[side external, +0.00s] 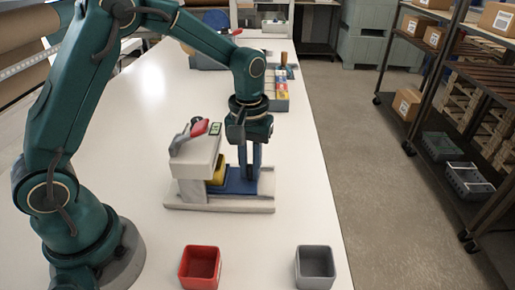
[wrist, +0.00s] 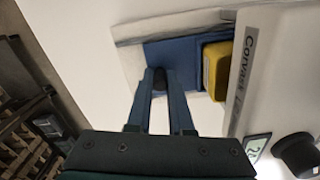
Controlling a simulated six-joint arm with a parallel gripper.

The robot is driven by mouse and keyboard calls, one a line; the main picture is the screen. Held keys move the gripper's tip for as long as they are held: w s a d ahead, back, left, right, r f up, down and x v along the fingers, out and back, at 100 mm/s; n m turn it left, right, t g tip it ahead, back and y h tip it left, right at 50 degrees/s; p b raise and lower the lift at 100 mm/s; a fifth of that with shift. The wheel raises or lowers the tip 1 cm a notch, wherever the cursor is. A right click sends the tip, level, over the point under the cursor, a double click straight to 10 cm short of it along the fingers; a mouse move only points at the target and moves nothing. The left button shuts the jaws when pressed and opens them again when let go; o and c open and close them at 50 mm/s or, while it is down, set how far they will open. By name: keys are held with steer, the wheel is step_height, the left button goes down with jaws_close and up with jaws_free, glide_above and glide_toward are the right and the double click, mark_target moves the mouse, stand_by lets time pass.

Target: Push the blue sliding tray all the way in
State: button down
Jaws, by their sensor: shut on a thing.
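The blue sliding tray (side external: 236,187) sits on the pale base of a small grey machine (side external: 196,156), partly out on its right side. It also shows in the wrist view (wrist: 183,52). A yellow block (side external: 216,172) rests on the tray close to the machine body; it is clearer in the wrist view (wrist: 216,70). My gripper (side external: 250,174) points down at the tray's outer end. In the wrist view my gripper (wrist: 160,82) has its fingers close together around a dark part at that end, likely the tray's handle. The fingers partly hide the handle.
A red bin (side external: 200,268) and a grey bin (side external: 315,268) stand at the front of the white table (side external: 145,120). Several coloured items (side external: 281,88) stand farther back. The table's right edge is close beyond the machine base.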

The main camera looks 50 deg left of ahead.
steer(key=shift+s+a+r, duration=0.1)
steer(key=shift+s+a, duration=0.45)
steer(key=shift+a, duration=0.05)
steer(key=c, duration=0.8)
jaws_free()
steer(key=shift+r, duration=2.5)
steer(key=shift+s, duration=0.1)
